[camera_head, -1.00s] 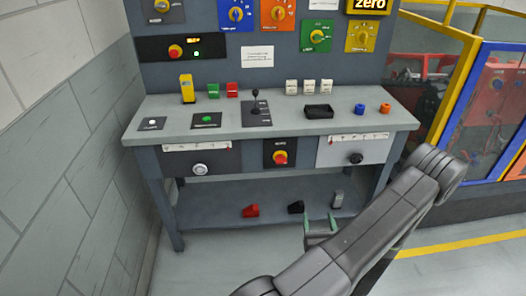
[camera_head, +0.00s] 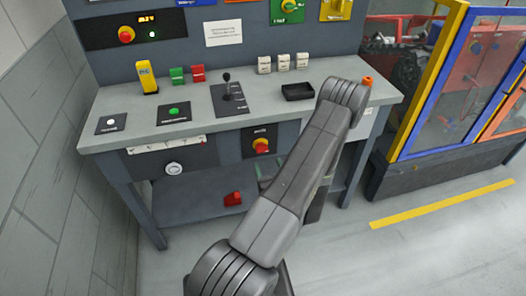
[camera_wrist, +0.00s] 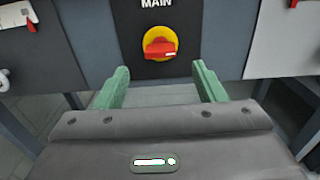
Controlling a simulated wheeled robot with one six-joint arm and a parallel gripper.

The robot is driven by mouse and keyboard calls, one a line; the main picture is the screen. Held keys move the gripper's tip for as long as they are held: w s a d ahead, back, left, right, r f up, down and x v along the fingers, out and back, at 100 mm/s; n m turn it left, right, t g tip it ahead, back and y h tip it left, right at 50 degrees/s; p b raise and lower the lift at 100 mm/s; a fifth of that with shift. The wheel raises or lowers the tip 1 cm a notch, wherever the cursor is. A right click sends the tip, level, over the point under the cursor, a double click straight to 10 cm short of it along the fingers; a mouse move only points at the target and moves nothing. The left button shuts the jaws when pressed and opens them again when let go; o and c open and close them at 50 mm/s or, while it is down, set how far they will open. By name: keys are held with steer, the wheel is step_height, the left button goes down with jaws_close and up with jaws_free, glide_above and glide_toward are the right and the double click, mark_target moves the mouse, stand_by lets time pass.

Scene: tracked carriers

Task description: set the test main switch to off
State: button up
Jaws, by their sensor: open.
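The main switch is a red rotary knob on a yellow disc (camera_wrist: 160,47), on a dark plate marked "MAIN" on the front of the bench. Its red handle lies roughly level in the wrist view. In the head view the main switch (camera_head: 261,146) shows just left of my arm. My gripper (camera_wrist: 160,82) has its two green fingers spread wide and empty, a little below and in front of the knob, not touching it. In the head view my arm hides most of the gripper.
The grey bench (camera_head: 200,122) carries a lever (camera_head: 228,88), a black tray (camera_head: 298,92) and several coloured blocks. A dial (camera_head: 174,168) is on the left front panel. A red block (camera_head: 233,199) lies on the lower shelf. A fenced cell (camera_head: 460,90) stands at right.

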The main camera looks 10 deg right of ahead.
mark_target(263, 151)
steer(key=w+p, duration=0.1)
steer(key=w, duration=0.6)
steer(key=shift+w+a, duration=0.1)
steer(key=shift+w, duration=0.05)
steer(key=c, duration=1)
